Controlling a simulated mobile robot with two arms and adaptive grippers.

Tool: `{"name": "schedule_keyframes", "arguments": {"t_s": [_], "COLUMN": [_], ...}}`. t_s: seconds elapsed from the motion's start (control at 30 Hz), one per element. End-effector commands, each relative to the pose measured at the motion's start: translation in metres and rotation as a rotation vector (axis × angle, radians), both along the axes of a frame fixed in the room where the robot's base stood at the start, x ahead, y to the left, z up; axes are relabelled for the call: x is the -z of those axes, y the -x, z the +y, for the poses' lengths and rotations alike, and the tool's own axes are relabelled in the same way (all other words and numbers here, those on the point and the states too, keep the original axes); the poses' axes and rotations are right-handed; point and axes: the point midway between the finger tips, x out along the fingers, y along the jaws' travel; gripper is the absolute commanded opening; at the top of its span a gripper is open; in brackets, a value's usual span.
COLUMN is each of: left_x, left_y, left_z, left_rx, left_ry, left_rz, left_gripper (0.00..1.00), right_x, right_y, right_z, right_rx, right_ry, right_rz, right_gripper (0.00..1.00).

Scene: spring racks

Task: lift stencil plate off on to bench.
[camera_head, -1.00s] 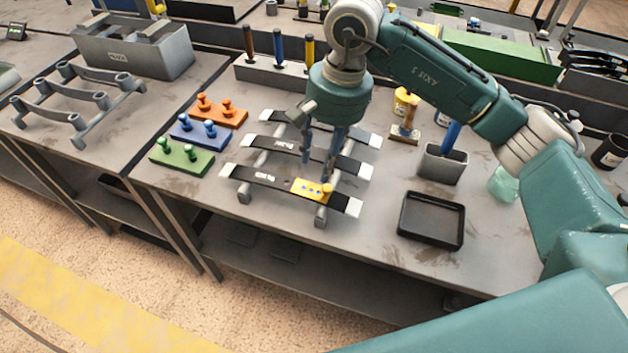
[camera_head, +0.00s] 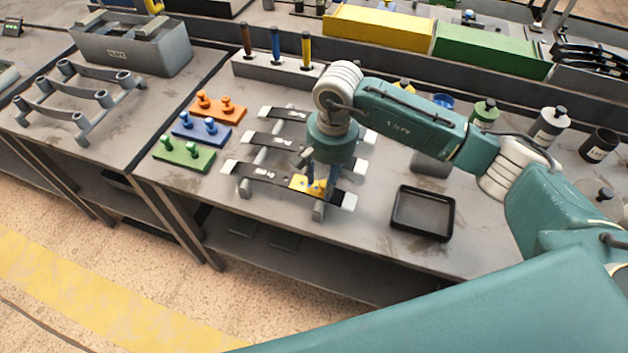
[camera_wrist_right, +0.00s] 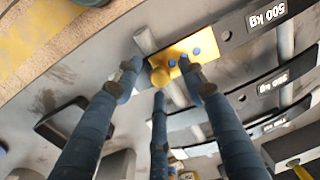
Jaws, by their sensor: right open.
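The yellow stencil plate (camera_head: 298,183) lies on the front dark spring leaf (camera_head: 262,173), towards its right end. In the right wrist view the plate (camera_wrist_right: 203,44) shows blue marks and a round yellow knob (camera_wrist_right: 160,76). My right gripper (camera_head: 319,188) points down over the plate's right part. In the wrist view its blue fingers (camera_wrist_right: 158,75) stand apart around the knob; whether they touch it I cannot tell. In the head view the fingers hide part of the plate. My left gripper is not in view.
Green (camera_head: 183,154), blue (camera_head: 202,131) and orange (camera_head: 218,107) knobbed plates lie on the bench left of the leaves. A black tray (camera_head: 422,213) stands to the right. Bare bench (camera_head: 375,215) lies between the rack and the tray. A block with handled tools (camera_head: 275,72) stands behind.

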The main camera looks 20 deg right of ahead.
Motion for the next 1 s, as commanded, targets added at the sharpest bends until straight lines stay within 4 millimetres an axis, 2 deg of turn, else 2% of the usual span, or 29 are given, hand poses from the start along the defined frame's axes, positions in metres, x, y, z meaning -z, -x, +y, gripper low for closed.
{"name": "schedule_keyframes", "arguments": {"t_s": [0.2,0.4,0.77,1.0], "left_x": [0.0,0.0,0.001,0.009], "left_y": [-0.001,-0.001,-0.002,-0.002], "left_z": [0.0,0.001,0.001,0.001], "left_rx": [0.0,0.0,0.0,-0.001], "left_ry": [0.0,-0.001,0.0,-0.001], "left_rz": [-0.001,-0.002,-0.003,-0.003], "left_gripper": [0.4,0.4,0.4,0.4], "right_x": [0.001,0.001,-0.001,-0.02], "right_y": [0.0,0.0,-0.001,-0.002], "right_z": [0.0,0.0,0.0,0.0], "right_rx": [-0.001,-0.001,0.0,-0.001], "right_ry": [-0.001,-0.001,-0.001,-0.001], "right_rz": [-0.001,-0.001,-0.002,-0.007], "right_gripper": [0.41,0.01,0.0,0.0]}}
